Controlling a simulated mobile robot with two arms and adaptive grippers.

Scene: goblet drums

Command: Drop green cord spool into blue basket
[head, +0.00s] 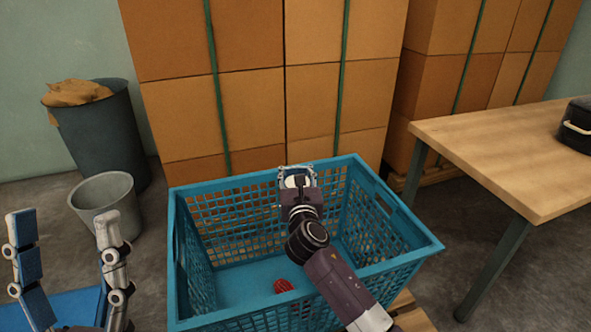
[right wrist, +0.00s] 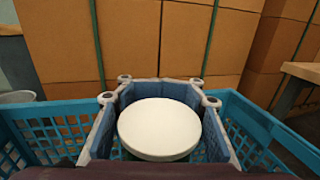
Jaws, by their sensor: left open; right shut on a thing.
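The blue basket (head: 300,270) stands in the middle of the head view, open at the top. My right gripper (head: 297,172) is over the basket, near its far side. In the right wrist view it is shut on the green cord spool (right wrist: 160,128), which shows mainly as a round white end disc between the fingers. The cord is mostly hidden under the disc. The basket rim (right wrist: 262,118) shows on both sides of the fingers. My left gripper (head: 66,228) is open and empty at the lower left, outside the basket.
A red object (head: 284,286) lies on the basket floor. A grey bucket (head: 105,200) and a dark bin (head: 98,135) stand at the left. Stacked cardboard boxes (head: 250,90) rise behind the basket. A wooden table (head: 500,150) with a black case (head: 577,125) is at the right.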

